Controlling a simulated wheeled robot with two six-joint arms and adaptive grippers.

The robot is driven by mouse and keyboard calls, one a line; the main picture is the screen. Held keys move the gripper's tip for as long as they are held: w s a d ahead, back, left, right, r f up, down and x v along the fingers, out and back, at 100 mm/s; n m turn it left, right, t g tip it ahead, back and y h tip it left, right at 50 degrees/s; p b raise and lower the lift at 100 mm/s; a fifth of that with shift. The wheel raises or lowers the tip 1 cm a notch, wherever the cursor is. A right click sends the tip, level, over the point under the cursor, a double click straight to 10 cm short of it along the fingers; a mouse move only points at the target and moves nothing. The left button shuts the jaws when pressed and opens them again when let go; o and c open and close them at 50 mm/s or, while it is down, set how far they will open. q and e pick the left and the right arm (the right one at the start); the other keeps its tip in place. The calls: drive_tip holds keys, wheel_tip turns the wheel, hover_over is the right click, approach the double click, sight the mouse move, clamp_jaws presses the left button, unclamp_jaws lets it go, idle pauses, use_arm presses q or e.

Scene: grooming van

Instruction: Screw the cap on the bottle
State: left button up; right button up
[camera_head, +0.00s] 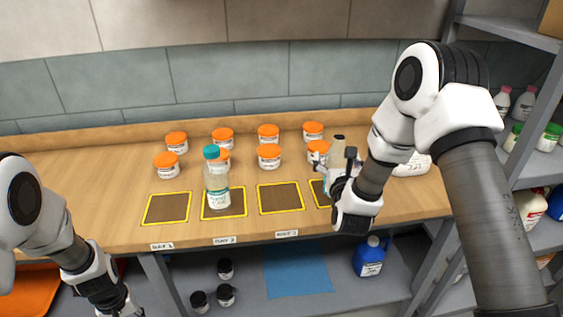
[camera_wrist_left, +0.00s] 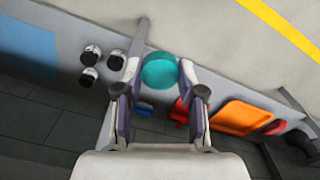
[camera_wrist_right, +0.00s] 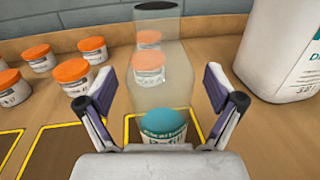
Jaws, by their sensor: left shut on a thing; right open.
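A teal cap (camera_wrist_left: 160,71) is held between the fingertips of my left gripper (camera_wrist_left: 158,82), seen in the left wrist view. In the head view this gripper (camera_head: 124,308) is low at the left, in front of the bench edge. A clear bottle (camera_wrist_right: 152,50) with a dark open mouth stands upright in the right wrist view, over a yellow-edged mat. My right gripper (camera_wrist_right: 158,88) is open with a finger on either side of it; contact is not visible. In the head view the right gripper (camera_head: 337,172) partly hides this bottle (camera_head: 337,147).
Another bottle (camera_head: 217,187) with a teal cap on stands on the second mat. The first (camera_head: 167,208) and third (camera_head: 280,198) mats are bare. Several orange-lidded jars (camera_head: 269,157) stand behind. A large white jug (camera_wrist_right: 280,50) stands right of the open bottle. Shelves (camera_head: 520,175) flank the right.

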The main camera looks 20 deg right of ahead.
sight(339, 136)
use_arm(q)
drive_tip(key=shift+s, duration=0.1)
drive_tip(key=shift+w+f, duration=0.1)
drive_tip(key=shift+w, duration=0.1)
use_arm(e)
drive_tip(key=shift+w+d+f, duration=0.1)
drive_tip(key=shift+w+f, duration=0.05)
drive_tip(key=c, duration=1.2)
drive_tip(key=shift+c, duration=0.2)
use_arm(q)
drive_tip(key=shift+s, duration=0.1)
use_arm(e)
drive_tip(key=shift+r, duration=0.35)
use_arm(q)
drive_tip(key=shift+f+b, duration=0.5)
drive_tip(key=shift+b, duration=0.05)
use_arm(e)
wheel_tip(339, 136, up, 10)
drive_tip(key=shift+f, duration=0.25)
